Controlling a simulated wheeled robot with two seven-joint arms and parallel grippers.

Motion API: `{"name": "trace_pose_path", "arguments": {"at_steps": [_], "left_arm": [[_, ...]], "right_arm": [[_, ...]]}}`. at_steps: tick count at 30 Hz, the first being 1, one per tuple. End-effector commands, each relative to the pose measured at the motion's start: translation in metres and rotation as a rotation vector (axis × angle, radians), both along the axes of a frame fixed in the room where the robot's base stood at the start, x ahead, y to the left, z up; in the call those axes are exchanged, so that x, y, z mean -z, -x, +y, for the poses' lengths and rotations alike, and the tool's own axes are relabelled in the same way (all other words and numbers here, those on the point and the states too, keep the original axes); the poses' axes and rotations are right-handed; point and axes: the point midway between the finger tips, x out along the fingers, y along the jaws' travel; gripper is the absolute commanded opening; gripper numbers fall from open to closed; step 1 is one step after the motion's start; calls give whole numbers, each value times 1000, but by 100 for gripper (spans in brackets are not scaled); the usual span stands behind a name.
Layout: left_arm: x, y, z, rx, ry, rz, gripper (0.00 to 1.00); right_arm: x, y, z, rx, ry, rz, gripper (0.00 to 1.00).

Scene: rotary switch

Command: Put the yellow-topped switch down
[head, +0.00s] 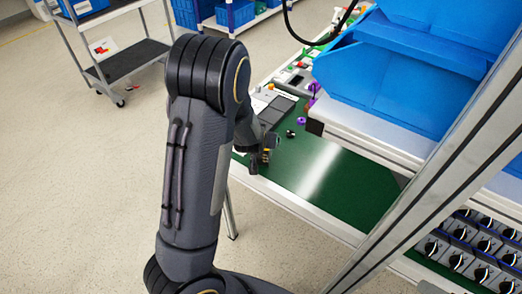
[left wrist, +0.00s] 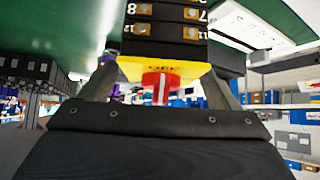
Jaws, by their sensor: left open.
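The yellow-topped switch (left wrist: 165,30) fills the upper middle of the left wrist view. It has a black body with numbered brass terminals, a yellow plate and a red knob facing my gripper. My left gripper (left wrist: 163,82) is open, with one finger on each side of the switch; I cannot tell whether they touch it. In the head view my left gripper (head: 259,160) is small and low over the green table top (head: 215,0) near its left edge, partly hidden by my arm. Whether the switch rests on the table cannot be told. My right gripper is not in view.
Blue bins (head: 400,70) stand on a raised shelf at the right, above the table. A slanting metal post (head: 430,185) crosses the right side. Several rotary switches (head: 470,250) sit at lower right. Small parts lie behind my gripper. Green surface to its right is bare.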

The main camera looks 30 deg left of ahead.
Motion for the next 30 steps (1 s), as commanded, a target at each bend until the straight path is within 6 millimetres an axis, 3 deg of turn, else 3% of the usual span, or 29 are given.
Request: {"name": "trace_pose_path", "arguments": {"at_steps": [2, 20, 26, 30], "left_arm": [[0, 0, 0, 0, 0, 0, 84], [-1, 0, 0, 0, -1, -2, 6], [-4, 0, 0, 0, -1, -3, 6], [-23, -1, 0, 2, -2, -7, 6]], "right_arm": [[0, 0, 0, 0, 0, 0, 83], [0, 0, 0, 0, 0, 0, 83], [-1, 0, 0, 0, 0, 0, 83], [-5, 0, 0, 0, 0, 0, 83]]}}
